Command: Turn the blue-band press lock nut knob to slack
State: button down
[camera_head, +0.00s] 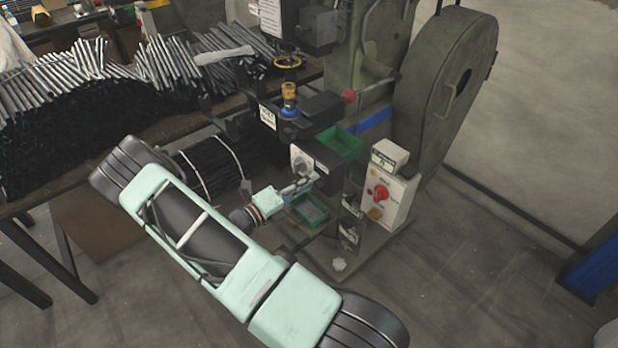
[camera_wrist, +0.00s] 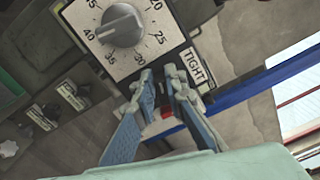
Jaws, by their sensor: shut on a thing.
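The blue-band press (camera_head: 372,120) stands right of the rod table, with a blue stripe on its body. On its front is a dial plate (camera_wrist: 93,50) with numbers and a grey round knob (camera_wrist: 121,25). A TIGHT label (camera_wrist: 193,67) sits at the dial's lower right edge. My gripper (camera_head: 312,177) is at the press front just below the dial. In the wrist view, its fingertips (camera_wrist: 162,76) are close together beside the TIGHT label, shut on a small dark part between them. This seems to be the lock nut knob, mostly hidden by the fingers.
A green bin (camera_head: 338,143) is behind the dial and another green tray (camera_head: 308,211) is below my gripper. A switch box (camera_head: 395,200) with a red knob stands at right. The table of rods (camera_head: 60,130) is at left.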

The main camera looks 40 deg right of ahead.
jog(key=shift+f+n, duration=0.2)
jog(key=shift+n, duration=1)
jog(key=shift+n+p, duration=0.3)
jog(key=c, duration=2)
grip_release()
jog(key=shift+o, duration=0.2)
jog(key=a, duration=1.2)
jog(key=shift+s, duration=0.45)
